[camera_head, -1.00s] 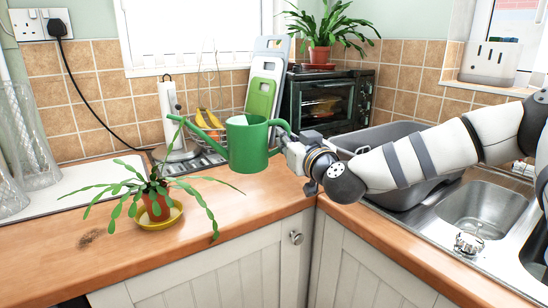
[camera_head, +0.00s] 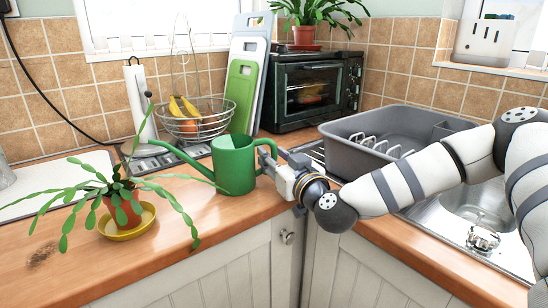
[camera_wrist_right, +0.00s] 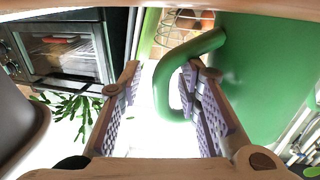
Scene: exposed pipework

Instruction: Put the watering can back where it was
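The green watering can (camera_head: 234,166) appears to stand upright on the wooden counter, its spout pointing left and its handle right. My right gripper (camera_head: 280,168) is at the handle. In the right wrist view, the can (camera_wrist_right: 262,75) fills the right side. My right gripper's fingers (camera_wrist_right: 162,78) are spread apart, with the curved green handle (camera_wrist_right: 163,72) partly between them and partly behind the right finger. A gap shows between the left finger and the handle. My left gripper is not in view.
A potted plant (camera_head: 122,208) on a yellow saucer (camera_head: 128,231) stands left of the can, its leaves reaching toward it. Behind are a wire fruit basket (camera_head: 205,127), cutting boards (camera_head: 240,97) and a toaster oven (camera_head: 315,90). A grey dish tub (camera_head: 372,165) is at right.

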